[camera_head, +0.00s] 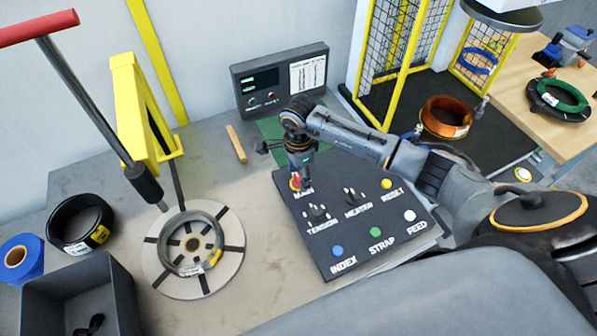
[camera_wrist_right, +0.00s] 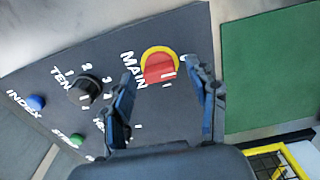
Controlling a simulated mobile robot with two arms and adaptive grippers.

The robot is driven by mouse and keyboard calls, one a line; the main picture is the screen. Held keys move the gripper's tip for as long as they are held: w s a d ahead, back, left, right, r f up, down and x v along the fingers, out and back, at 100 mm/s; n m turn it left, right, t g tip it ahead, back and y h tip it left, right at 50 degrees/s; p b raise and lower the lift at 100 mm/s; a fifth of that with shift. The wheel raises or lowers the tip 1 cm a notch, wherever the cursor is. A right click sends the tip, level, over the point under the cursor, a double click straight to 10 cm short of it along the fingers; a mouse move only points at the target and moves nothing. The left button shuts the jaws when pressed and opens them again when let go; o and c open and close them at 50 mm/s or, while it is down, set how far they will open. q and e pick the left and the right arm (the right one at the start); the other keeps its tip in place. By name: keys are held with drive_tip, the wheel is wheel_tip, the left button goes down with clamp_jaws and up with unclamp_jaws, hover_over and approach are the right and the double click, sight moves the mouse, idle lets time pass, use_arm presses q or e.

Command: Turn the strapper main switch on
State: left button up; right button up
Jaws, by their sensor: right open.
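The main switch (camera_wrist_right: 159,66) is a red knob on a yellow ring, beside the word MAIN on the dark control panel (camera_head: 345,245). In the head view the switch (camera_head: 295,183) is partly covered by my right gripper (camera_head: 299,172), which points down over it. In the right wrist view my right gripper (camera_wrist_right: 162,90) is open, with its two fingers on either side of the knob in the picture. I cannot tell whether the fingers touch it. My left gripper is not in view.
The panel also has a tension knob (camera_head: 317,212), a heater knob (camera_head: 355,196), and index (camera_head: 337,251), strap (camera_head: 376,232), feed (camera_head: 409,215) and reset (camera_head: 386,183) buttons. A round turntable (camera_head: 153,262) holding a coil (camera_head: 215,258) stands left. A display box (camera_head: 280,78) stands behind.

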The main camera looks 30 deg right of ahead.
drive_tip(key=shift+c, duration=0.4)
drive_tip(key=c, duration=1.1)
drive_tip(key=shift+o, duration=0.2)
